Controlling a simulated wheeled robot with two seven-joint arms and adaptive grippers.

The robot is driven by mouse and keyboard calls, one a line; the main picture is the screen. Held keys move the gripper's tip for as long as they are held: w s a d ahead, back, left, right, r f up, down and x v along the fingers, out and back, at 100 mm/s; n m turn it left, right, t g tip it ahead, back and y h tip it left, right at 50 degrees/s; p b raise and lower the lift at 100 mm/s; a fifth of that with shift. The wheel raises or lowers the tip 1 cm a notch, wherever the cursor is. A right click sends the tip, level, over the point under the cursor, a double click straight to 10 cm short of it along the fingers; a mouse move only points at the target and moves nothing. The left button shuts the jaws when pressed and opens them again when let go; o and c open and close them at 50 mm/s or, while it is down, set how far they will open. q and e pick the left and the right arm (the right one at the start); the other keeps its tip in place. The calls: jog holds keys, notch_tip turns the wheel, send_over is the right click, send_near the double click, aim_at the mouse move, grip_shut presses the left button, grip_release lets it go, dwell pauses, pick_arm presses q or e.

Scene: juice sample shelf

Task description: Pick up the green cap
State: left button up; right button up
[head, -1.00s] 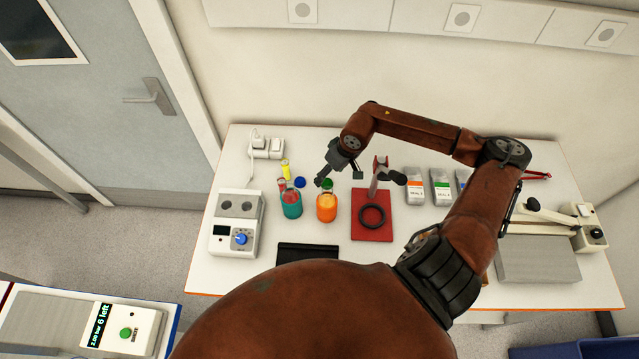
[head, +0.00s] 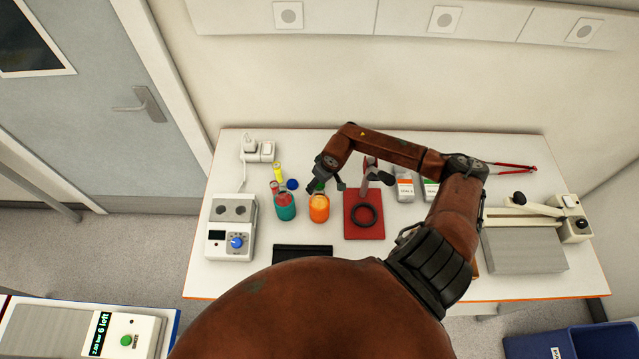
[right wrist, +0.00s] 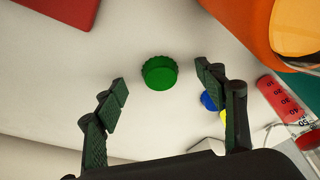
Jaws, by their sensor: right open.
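The green cap (head: 319,186) lies on the white table just behind the orange juice jar (head: 319,208), partly covered by my gripper in the head view. In the right wrist view the round ridged cap (right wrist: 160,73) lies alone on the table, between and beyond my fingertips. My right gripper (head: 327,187) is over the cap, open and empty. Its two dark fingers stand wide apart in the right wrist view (right wrist: 161,82), with no visible contact with the cap. My left gripper is not in view.
A red stand base (head: 355,228) with a black ring is to the right. Bare table lies behind the cap.

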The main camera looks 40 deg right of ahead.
jog(key=shift+c, duration=0.4)
jog(key=c, duration=0.9)
jog(key=shift+c, duration=0.2)
jog(key=shift+r, duration=0.15)
